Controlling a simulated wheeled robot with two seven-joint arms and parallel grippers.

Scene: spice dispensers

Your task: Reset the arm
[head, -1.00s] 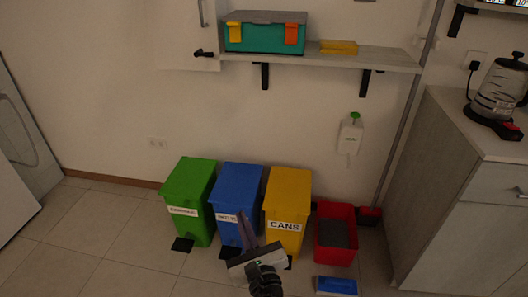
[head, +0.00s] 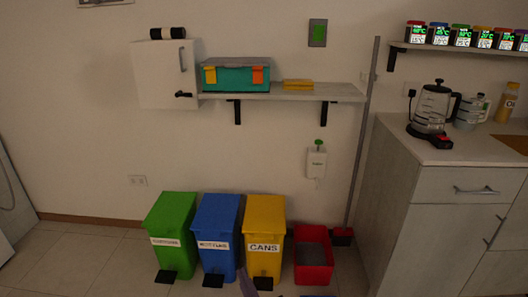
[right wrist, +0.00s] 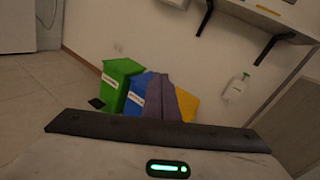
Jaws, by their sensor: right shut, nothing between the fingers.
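My right gripper (head: 247,284) shows only by its purple-grey fingertips at the bottom edge of the head view, in front of the blue and yellow bins. The rest of it is cut off below. In the right wrist view its fingers (right wrist: 161,95) stand close together, shut and empty. They cover parts of the blue bin (right wrist: 136,97) and the yellow bin (right wrist: 187,105) behind them. My left gripper is in neither view.
The green bin (head: 171,232) stands left of the other bins, and a red bin (head: 314,262) stands right. A wall shelf (head: 330,92) holds a teal toolbox (head: 235,76). The counter (head: 450,155) holds a kettle (head: 432,108). Spice dispensers (head: 462,36) line the upper shelf. Left floor is clear.

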